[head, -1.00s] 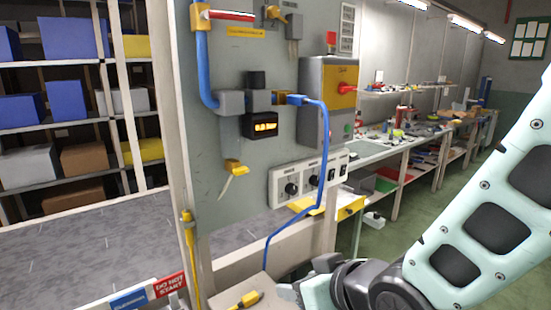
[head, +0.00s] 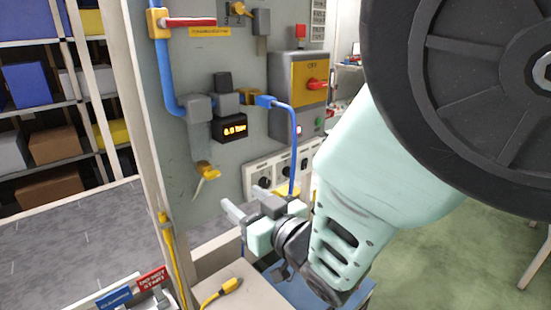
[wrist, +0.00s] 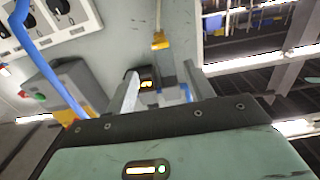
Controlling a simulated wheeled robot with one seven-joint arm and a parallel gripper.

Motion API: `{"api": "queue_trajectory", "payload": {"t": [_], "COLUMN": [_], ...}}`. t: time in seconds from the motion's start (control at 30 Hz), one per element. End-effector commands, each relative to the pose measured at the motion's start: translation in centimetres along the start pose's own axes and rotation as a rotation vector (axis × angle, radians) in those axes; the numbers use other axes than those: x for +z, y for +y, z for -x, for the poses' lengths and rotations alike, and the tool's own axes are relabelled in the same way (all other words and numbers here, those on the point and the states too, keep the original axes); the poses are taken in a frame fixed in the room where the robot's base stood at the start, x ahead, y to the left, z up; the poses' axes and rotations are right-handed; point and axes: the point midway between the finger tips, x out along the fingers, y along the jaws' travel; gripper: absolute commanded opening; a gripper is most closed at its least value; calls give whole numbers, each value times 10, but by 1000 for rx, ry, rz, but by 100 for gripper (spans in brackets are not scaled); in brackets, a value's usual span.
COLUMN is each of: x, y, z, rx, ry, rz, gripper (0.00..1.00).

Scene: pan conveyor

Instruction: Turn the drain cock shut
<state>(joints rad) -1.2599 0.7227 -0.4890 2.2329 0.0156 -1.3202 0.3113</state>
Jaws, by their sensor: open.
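The drain cock (head: 207,170) is a small yellow fitting on the grey panel, below the grey filter block. Its pale lever hangs down and slightly left. A yellow fitting that looks like the drain cock (wrist: 161,41) shows ahead of the fingers in the wrist view. My gripper (head: 240,198) is open and empty, to the lower right of the cock and apart from it. The two fingers of my gripper (wrist: 160,69) stand apart in the wrist view.
A blue hose (head: 294,140) hangs near the gripper, in front of the white switch strip (head: 262,172). A red lever valve (head: 190,21) is at the panel top. The pressure display (head: 234,131) is lit. A yellow-handled tool (head: 228,287) lies on the ledge below.

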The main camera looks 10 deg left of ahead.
Motion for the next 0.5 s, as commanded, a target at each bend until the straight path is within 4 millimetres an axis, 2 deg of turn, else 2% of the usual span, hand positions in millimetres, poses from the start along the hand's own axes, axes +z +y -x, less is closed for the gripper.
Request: {"api": "queue_trajectory", "payload": {"t": [0.03,0.3,0.5], "x": [-4,-4,-2], "y": [0,0,0], "z": [-12,-67,-95], "rx": [-1,-1,-1], "ry": [-1,0,-2], "rz": [2,2,0], "gripper": [53,53,53]}}
